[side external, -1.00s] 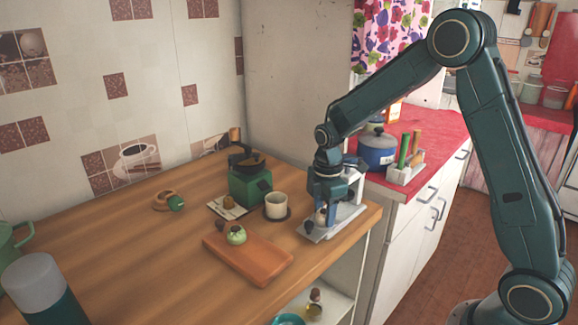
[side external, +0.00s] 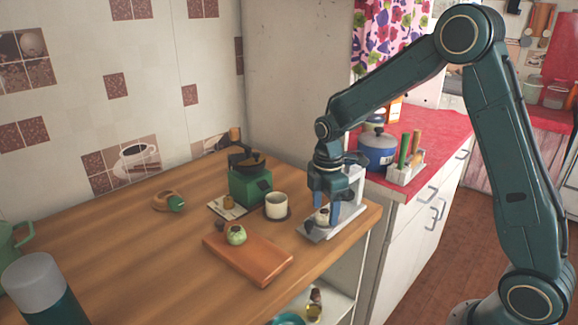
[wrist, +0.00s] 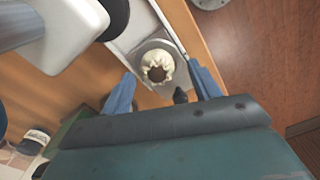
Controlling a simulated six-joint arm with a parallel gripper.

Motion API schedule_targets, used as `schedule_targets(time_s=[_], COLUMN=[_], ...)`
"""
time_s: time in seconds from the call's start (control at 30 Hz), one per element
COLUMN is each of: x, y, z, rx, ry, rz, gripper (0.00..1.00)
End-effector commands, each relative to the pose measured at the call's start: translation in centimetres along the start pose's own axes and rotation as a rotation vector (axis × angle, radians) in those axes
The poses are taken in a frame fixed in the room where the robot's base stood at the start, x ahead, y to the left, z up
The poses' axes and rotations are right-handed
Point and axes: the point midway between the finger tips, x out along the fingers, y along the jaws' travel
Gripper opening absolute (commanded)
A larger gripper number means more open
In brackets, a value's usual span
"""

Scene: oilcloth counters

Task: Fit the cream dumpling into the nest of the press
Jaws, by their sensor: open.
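The cream dumpling (wrist: 157,70), pale and pleated with a brown top, sits upright in the round grey nest (wrist: 143,48) on the base of the press. In the side external view the dumpling (side external: 322,216) shows small and pale below my gripper (side external: 323,203). The press (side external: 347,208) is white and grey and stands near the counter's right end. In the wrist view my gripper (wrist: 163,90) is open, its two blue fingers apart on either side of the dumpling's near side, with a gap to it. I cannot tell the exact height of the fingertips above the base.
A green dumpling (side external: 236,235) is on the orange board (side external: 262,262) to the left. The press head (wrist: 75,30) is close at upper left in the wrist view.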

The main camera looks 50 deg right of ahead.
Motion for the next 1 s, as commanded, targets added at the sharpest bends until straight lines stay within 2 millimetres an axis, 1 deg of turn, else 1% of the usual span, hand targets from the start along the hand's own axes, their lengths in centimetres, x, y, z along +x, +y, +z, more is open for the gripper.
schedule_targets(time_s=[0.03, 0.4, 0.53, 0.73, 1.0], x=[-0.8, -7.1, -8.8, -10.3, -10.7], y=[0.1, 0.2, 0.2, 0.2, 0.1], z=[0.0, 0.1, 0.1, 0.1, 0.1], rx=[0.001, 0.003, 0.003, 0.003, 0.003], ry=[0.001, 0.002, 0.002, 0.001, 0.001], rz=[0.006, 0.013, 0.012, 0.011, 0.01], gripper=[0.62, 0.62, 0.62, 0.62, 0.62])
